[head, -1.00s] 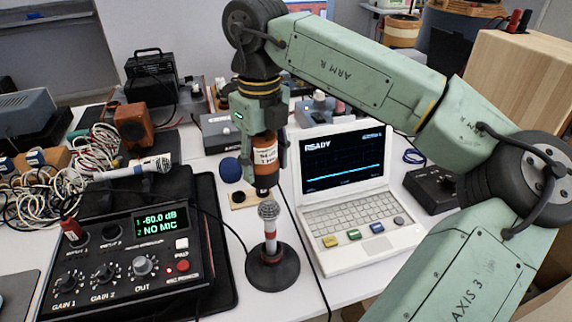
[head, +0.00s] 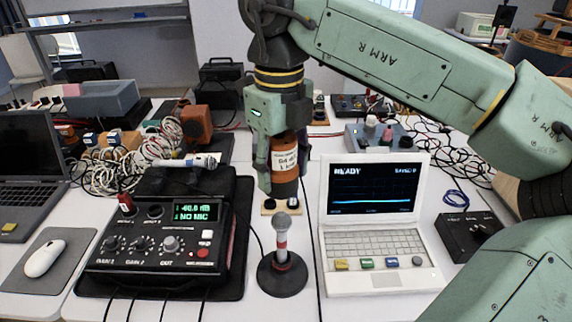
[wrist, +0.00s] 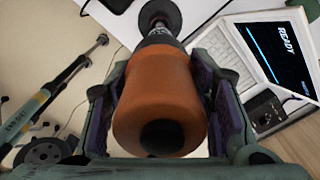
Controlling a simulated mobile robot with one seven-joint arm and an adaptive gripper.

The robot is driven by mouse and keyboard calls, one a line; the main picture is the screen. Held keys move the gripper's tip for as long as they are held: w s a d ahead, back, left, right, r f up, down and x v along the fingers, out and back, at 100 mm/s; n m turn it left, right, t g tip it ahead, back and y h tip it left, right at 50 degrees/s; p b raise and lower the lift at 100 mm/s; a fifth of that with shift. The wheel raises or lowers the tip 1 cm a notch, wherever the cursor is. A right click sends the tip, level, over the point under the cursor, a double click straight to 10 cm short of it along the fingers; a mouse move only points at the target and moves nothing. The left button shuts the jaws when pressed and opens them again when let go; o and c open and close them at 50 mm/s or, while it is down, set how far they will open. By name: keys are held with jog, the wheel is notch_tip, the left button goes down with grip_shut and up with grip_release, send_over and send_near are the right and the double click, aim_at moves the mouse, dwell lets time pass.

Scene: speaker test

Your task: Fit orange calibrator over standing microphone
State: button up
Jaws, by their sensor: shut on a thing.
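The orange calibrator (head: 284,166), with a pale label and a dark lower end, is held upright in my gripper (head: 284,160). My gripper is shut on it; in the wrist view the calibrator (wrist: 158,95) fills the space between the jaws (wrist: 160,110). The standing microphone (head: 282,238), with a grey round head and a red and white band, stands upright on a round black base (head: 282,276). In the head view the calibrator's lower end is above the microphone head, with a gap showing. In the wrist view the calibrator hides most of the microphone; its base (wrist: 157,14) shows beyond.
An open white laptop (head: 375,243) reading READY stands right of the microphone. A black mixer (head: 160,240) reading NO MIC stands left, with another microphone (head: 185,162) lying behind it. A cable runs beside the stand. A black box (head: 468,232) is at right.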

aim_at(281, 214)
jog(key=shift+f+b, duration=3.3)
jog(key=shift+f, duration=1.2)
jog(key=shift+f+b, duration=0.4)
jog(key=shift+f, duration=0.1)
jog(key=o, duration=1.5)
jog(key=shift+c, duration=0.2)
